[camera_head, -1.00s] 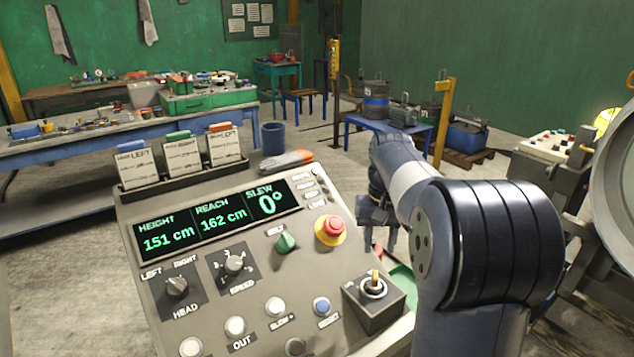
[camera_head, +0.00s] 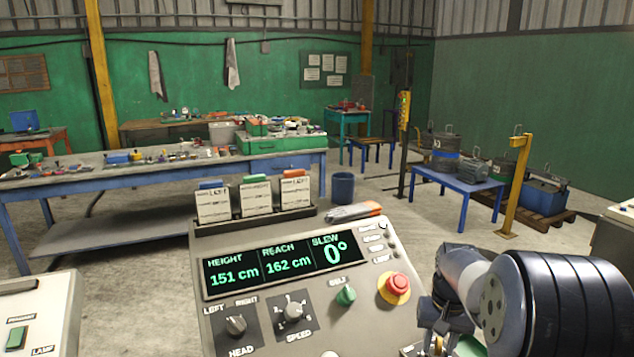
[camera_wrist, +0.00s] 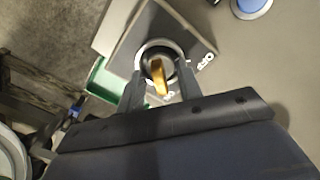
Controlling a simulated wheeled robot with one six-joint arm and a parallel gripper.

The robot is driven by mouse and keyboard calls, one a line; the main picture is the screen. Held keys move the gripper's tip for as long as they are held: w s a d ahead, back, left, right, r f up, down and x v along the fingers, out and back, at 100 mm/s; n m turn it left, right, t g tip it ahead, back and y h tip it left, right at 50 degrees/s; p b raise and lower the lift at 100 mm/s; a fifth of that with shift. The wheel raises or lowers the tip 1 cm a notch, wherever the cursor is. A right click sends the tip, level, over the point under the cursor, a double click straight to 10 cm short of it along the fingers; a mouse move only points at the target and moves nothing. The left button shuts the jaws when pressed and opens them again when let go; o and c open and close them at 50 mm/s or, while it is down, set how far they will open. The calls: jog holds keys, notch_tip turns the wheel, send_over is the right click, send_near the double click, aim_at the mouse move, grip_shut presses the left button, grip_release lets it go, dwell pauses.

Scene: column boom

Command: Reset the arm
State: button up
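The control console (camera_head: 350,255) stands in front of me. Its display (camera_head: 280,263) reads height 151 cm, reach 162 cm and slew 0°. A red emergency stop (camera_head: 397,285) on a yellow base, a green knob (camera_head: 345,296), a speed dial (camera_head: 293,310) and a head knob (camera_head: 236,325) sit below it. My gripper (camera_head: 439,325) is over the console's lower right corner. In the wrist view, my gripper (camera_wrist: 160,77) is open. The console's lower buttons are out of the head view.
Three cards (camera_head: 254,193) stand on the console's back edge, beside gloves (camera_head: 354,211). A second panel (camera_head: 40,310) is at lower left. Behind are a long blue workbench (camera_head: 130,180), a blue bin (camera_head: 342,187) and a blue table (camera_head: 460,184). Bare floor lies between.

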notch_tip(320, 180, up, 11)
notch_tip(320, 180, down, 11)
jog(key=shift+r, duration=0.15)
jog(key=shift+f, duration=0.25)
jog(key=shift+r+n+b, duration=0.1)
jog(key=shift+n+b, duration=0.5)
jog(key=shift+n, duration=1.5)
